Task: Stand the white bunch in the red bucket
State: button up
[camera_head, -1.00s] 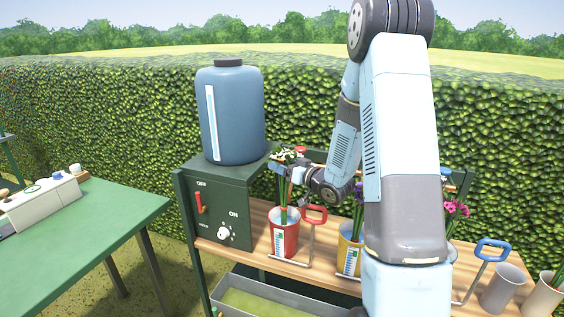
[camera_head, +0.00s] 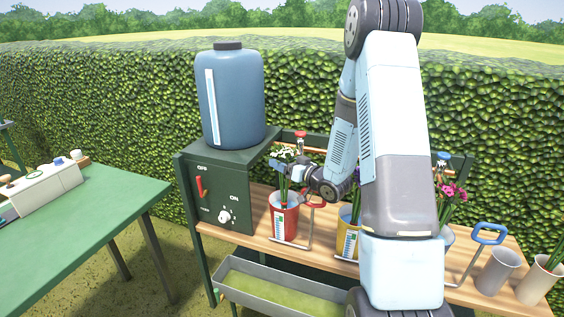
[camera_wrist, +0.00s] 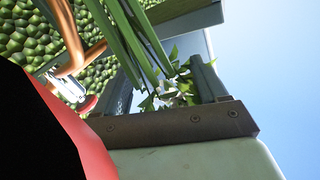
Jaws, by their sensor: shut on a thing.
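The white bunch (camera_head: 285,157) has small white flowers, green leaves and long green stems. Its stems reach down into the mouth of the red bucket (camera_head: 284,221), which stands on the wooden shelf with a pale scale on its front. My gripper (camera_head: 287,173) is shut on the bunch just above the bucket. In the wrist view the stems (camera_wrist: 130,38) cross the upper middle, with white flowers (camera_wrist: 170,98) between the fingers (camera_wrist: 160,90). The red bucket (camera_wrist: 78,128) fills the lower left there. The stem ends are hidden inside the bucket.
A yellow bucket (camera_head: 347,240) stands right of the red one, partly behind my arm. Pink flowers (camera_head: 452,191) and a grey cup (camera_head: 498,272) are further right. The green box with the blue tank (camera_head: 232,100) stands close left. A grey trough (camera_head: 275,290) is below.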

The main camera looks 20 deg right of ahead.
jog(key=shift+w+d, duration=0.25)
jog(key=o, duration=1.8)
jog(key=shift+s+d, duration=0.1)
jog(key=shift+s+d, duration=0.15)
jog(key=shift+s, duration=0.05)
jog(key=v, duration=1.3)
jog(key=shift+s+a, duration=0.3)
jog(key=shift+a, duration=0.05)
